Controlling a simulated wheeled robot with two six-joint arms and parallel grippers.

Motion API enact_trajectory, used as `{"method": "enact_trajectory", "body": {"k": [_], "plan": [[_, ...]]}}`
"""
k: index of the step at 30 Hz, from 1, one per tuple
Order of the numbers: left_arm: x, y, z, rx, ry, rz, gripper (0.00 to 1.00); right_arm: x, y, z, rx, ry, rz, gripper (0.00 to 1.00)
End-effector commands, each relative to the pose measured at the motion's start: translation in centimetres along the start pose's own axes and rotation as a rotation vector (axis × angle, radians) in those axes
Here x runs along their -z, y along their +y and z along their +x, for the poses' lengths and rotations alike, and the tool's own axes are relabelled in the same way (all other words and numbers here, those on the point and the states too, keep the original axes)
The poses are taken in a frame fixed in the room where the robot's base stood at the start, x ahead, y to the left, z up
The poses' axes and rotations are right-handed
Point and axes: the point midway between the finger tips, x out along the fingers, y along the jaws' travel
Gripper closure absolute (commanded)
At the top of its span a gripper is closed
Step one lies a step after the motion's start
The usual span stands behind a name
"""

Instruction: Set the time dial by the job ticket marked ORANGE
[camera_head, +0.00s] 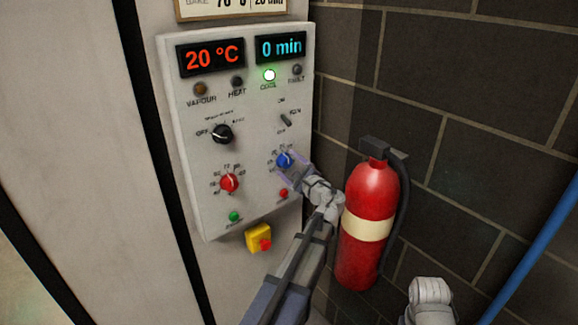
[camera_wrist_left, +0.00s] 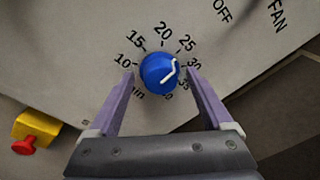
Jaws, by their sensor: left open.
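The blue time dial (camera_head: 283,160) is on the lower right of the grey control panel (camera_head: 205,215). In the wrist view the blue dial (camera_wrist_left: 158,72) has minute marks around it, and its white pointer aims between 25 and 30. My left gripper (camera_wrist_left: 160,82) is open, with one finger on each side of the dial; whether the fingers touch it I cannot tell. In the head view my left gripper (camera_head: 288,165) covers part of the dial's scale. A framed card (camera_head: 230,9) above the panel is cut off; it shows BAKE and 20 min. No ORANGE marking shows.
The red dial (camera_head: 229,183), black knob (camera_head: 222,133), fan switch (camera_head: 286,120) and yellow-based red button (camera_head: 259,239) are close by. The displays read 20 °C (camera_head: 211,56) and 0 min (camera_head: 281,47); the COOL lamp (camera_head: 269,75) glows green. A fire extinguisher (camera_head: 366,225) stands right of my arm.

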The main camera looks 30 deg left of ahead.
Motion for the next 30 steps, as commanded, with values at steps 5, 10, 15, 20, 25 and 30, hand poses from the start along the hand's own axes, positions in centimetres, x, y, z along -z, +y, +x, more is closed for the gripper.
{"method": "enact_trajectory", "body": {"k": [5, 10, 15, 20, 25, 30], "plan": [[-0.01, 0.01, 0.13, 0.0, 0.0, 0.0, 0.16, 0.0, 0.0, 0.0, 0.0, 0.0, 0.0, 0.5], [-0.01, 0.01, 0.11, 0.0, 0.0, 0.0, 0.24, 0.0, 0.0, 0.0, 0.0, 0.0, 0.0, 0.5], [-0.01, 0.01, 0.1, 0.0, 0.0, 0.0, 0.43, 0.0, 0.0, 0.0, 0.0, 0.0, 0.0, 0.5], [-0.01, 0.02, 0.1, 0.0, 0.0, 0.0, 0.61, 0.0, 0.0, 0.0, 0.0, 0.0, 0.0, 0.5], [-0.01, 0.02, 0.09, -0.001, 0.0, 0.0, 0.8, 0.0, 0.0, 0.0, 0.0, 0.0, 0.0, 0.5], [0.0, 0.02, 0.09, -0.001, 0.0, -0.001, 0.99, 0.0, 0.0, 0.0, 0.0, 0.0, 0.0, 0.5]]}}
